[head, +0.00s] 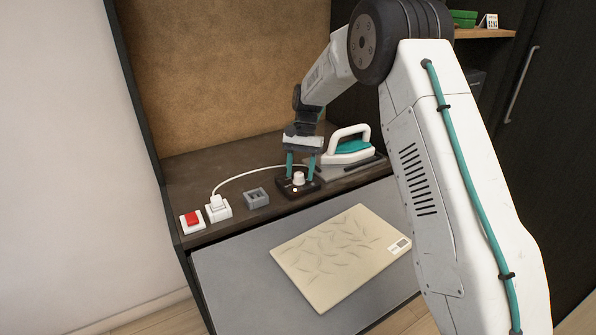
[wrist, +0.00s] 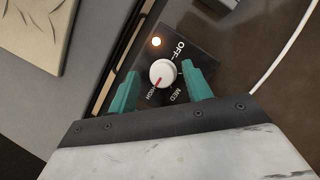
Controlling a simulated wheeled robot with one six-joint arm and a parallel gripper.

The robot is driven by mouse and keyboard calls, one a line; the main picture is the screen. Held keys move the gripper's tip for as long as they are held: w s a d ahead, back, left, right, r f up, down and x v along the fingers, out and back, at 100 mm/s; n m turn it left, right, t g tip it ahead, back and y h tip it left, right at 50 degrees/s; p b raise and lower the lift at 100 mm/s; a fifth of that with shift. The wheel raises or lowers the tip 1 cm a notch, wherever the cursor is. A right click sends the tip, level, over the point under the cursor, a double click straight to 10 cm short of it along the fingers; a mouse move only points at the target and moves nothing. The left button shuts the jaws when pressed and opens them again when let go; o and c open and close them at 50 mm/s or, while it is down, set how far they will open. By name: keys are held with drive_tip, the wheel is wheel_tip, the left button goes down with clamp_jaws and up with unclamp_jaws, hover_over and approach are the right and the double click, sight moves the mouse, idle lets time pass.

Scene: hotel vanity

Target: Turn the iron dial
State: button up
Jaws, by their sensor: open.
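The iron dial is a white round knob (head: 299,178) on a small black control box (head: 291,190) on the dark counter. A light (wrist: 156,42) on the box glows. My gripper (head: 301,174) points down over the box. In the wrist view its teal fingers (wrist: 162,84) stand apart on either side of the knob, with visible gaps. A white and teal iron (head: 347,146) rests behind and right of the box.
A grey square socket piece (head: 257,197), a white plug block (head: 217,209) with a cable, and a red switch (head: 191,220) stand left of the box. A beige patterned board (head: 342,255) lies on the grey surface in front.

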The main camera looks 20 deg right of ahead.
drive_tip(key=v, duration=0.7)
drive_tip(key=shift+w+r, duration=0.2)
drive_tip(key=shift+r, duration=0.15)
drive_tip(key=shift+d, duration=0.1)
drive_tip(key=shift+s+d+f+n, duration=0.1)
drive_tip(key=shift+s+f+n, duration=0.15)
drive_tip(key=shift+s+f, duration=0.25)
drive_tip(key=shift+s+d+f+n, duration=0.1)
drive_tip(key=shift+s+f+n, duration=0.2)
drive_tip(key=shift+f, duration=0.35)
drive_tip(key=shift+s+n, duration=0.25)
drive_tip(key=shift+s, duration=0.85)
drive_tip(key=s+r+n+t, duration=0.1)
drive_tip(key=s+r, duration=0.3)
drive_tip(key=s, duration=1)
drive_tip(key=s+r+n+t+h, duration=0.1)
drive_tip(key=s+r, duration=0.3)
drive_tip(key=s, duration=1)
drive_tip(key=s+r+n+t+h, duration=0.1)
drive_tip(key=s+r+n+t, duration=0.2)
drive_tip(key=s, duration=1.1)
drive_tip(key=shift+s+a+r, duration=0.15)
drive_tip(key=shift+a+r, duration=0.05)
drive_tip(key=shift+r, duration=0.4)
